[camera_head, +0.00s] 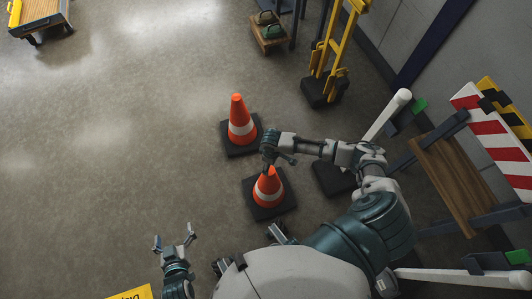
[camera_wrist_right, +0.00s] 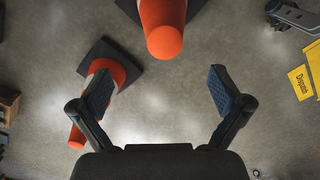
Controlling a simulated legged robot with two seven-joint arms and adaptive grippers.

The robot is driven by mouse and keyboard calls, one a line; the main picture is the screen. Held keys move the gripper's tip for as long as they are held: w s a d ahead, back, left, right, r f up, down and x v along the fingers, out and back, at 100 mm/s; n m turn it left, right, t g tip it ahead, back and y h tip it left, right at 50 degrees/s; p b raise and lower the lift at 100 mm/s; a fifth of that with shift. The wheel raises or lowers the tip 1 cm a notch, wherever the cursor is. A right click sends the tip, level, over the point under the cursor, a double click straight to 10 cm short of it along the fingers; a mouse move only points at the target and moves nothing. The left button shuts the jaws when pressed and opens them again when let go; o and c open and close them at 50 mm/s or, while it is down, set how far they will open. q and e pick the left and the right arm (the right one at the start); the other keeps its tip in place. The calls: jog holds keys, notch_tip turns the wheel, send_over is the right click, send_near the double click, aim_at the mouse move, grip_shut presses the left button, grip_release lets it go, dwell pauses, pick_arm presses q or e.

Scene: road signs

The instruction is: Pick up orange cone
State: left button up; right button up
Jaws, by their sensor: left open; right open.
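Two orange cones with white bands and black square bases stand upright on the floor in the head view. The far cone (camera_head: 237,106) is apart from both grippers. The near cone (camera_head: 268,194) has its tip beside my right gripper (camera_head: 277,160). In the right wrist view, the open fingers of my right gripper (camera_wrist_right: 160,78) have nothing between them. A cone (camera_wrist_right: 165,40) points toward the camera at top centre, beyond the fingertips. Another cone (camera_wrist_right: 120,73) is partly hidden behind the left finger. My left gripper (camera_head: 174,246) is open and empty at lower left.
A striped barrier (camera_head: 490,135) and a wooden board (camera_head: 445,180) stand at right. A yellow-framed stand (camera_head: 335,55) and a small crate (camera_head: 270,35) are at the back. A yellow sign (camera_head: 132,293) lies at the bottom edge.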

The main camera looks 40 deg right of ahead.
aim_at(271, 169)
notch_tip(271, 169, down, 7)
jog(key=shift+d+r+b, duration=0.1)
jog(key=shift+b, duration=1.1)
jog(key=shift+f, duration=0.3)
jog(key=f+b, duration=0.1)
jog(key=f, duration=0.1)
jog(key=a+f+b, duration=0.1)
jog(key=f, duration=0.1)
jog(key=shift+s+f+b, duration=0.15)
jog(key=shift+f+b, duration=0.15)
jog(key=shift+b, duration=0.05)
jog(key=shift+d+f, duration=0.1)
jog(key=shift+f, duration=0.05)
pick_arm(q)
notch_tip(271, 169, up, 13)
jog(key=w+d+t+h, duration=0.2)
jog(key=t, duration=0.9)
jog(key=shift+w+d+h, duration=0.3)
jog(key=shift+w, duration=0.1)
pick_arm(e)
grip_shut()
